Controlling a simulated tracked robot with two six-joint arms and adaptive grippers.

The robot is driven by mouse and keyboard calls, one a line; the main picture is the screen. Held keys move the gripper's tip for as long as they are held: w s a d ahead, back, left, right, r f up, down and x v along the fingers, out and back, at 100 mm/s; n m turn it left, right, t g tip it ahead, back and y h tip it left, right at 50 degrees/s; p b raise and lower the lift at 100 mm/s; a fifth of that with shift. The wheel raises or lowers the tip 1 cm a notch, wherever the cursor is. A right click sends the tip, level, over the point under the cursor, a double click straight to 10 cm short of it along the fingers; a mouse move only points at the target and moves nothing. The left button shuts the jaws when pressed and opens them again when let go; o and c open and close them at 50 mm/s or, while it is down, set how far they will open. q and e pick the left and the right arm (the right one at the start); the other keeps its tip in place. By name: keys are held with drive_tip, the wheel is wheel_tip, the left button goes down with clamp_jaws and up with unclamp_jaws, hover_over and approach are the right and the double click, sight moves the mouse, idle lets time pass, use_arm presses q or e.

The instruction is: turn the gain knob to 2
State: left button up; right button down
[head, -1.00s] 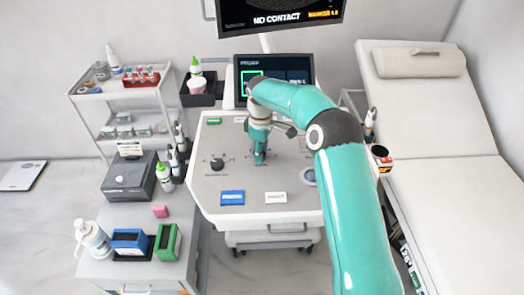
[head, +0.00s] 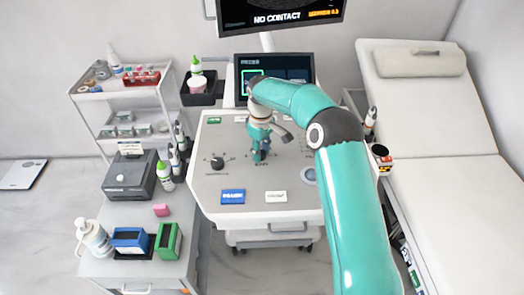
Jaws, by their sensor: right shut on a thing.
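My right gripper (head: 259,157) reaches down onto the grey control panel (head: 210,193) of the cart. It is shut on a knob in the middle of the panel, under a short label that is too small to read surely; I take this to be the gain knob. The gripper hides the knob and its pointer, so I cannot tell its setting. Some scale marks show beside the fingers. Another dark knob (head: 217,163) stands free to the left. My left gripper is not in view.
A blue button (head: 232,197) and a white button (head: 275,197) lie in front of the gripper. A small screen (head: 300,72) stands behind the panel, and a larger monitor (head: 280,14) reads "NO CONTACT". An exam couch (head: 440,120) is at right, a trolley (head: 190,256) at left.

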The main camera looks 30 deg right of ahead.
drive_tip(key=c, duration=0.8)
unclamp_jaws()
drive_tip(key=shift+o, duration=0.2)
drive_tip(key=shift+r, duration=0.1)
wheel_tip(320, 180, up, 12)
drive_tip(key=shift+f, duration=0.2)
